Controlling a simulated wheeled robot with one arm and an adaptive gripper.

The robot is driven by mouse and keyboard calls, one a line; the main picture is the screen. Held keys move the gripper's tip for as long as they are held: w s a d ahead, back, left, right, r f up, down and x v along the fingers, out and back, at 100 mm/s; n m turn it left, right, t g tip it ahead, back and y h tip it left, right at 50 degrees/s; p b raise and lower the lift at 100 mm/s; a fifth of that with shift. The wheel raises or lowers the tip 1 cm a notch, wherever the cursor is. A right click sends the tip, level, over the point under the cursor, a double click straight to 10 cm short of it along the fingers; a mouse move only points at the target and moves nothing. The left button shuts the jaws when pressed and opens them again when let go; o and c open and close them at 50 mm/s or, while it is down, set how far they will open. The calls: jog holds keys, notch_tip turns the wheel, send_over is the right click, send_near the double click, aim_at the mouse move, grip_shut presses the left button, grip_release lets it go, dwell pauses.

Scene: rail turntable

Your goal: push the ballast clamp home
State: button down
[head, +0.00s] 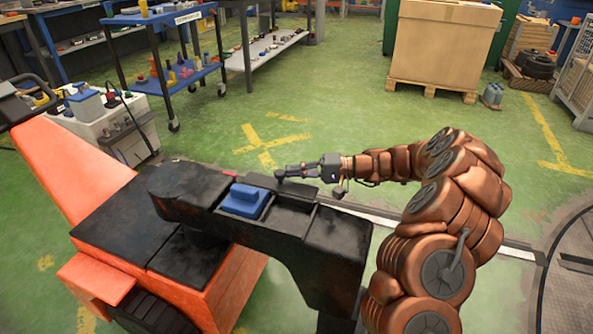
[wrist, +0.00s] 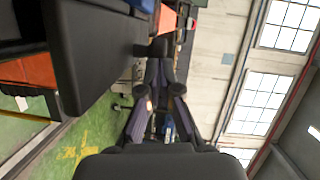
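A blue block (head: 244,201) sits in a recess in the top of the black beam (head: 335,250) on the orange machine. I cannot tell for certain which part is the ballast clamp. My gripper (head: 279,174) is just beyond the beam's far edge, pointing left, right of the blue block and apart from it. In the wrist view, the fingers of my gripper (wrist: 159,66) come together at the tips with nothing seen between them. A dark beam-like part fills the upper left there.
The orange machine (head: 75,170) fills the left foreground. A grey cart (head: 108,125) stands behind it, and a blue trolley (head: 170,75) farther back. A large box on a pallet (head: 440,45) stands at the back right. Green floor between them is clear.

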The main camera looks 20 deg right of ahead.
jog(key=w+p+v, duration=0.2)
jog(key=v, duration=1.1)
jog(key=shift+w+d, duration=0.3)
jog(key=shift+d, duration=0.05)
jog(key=shift+r, duration=0.15)
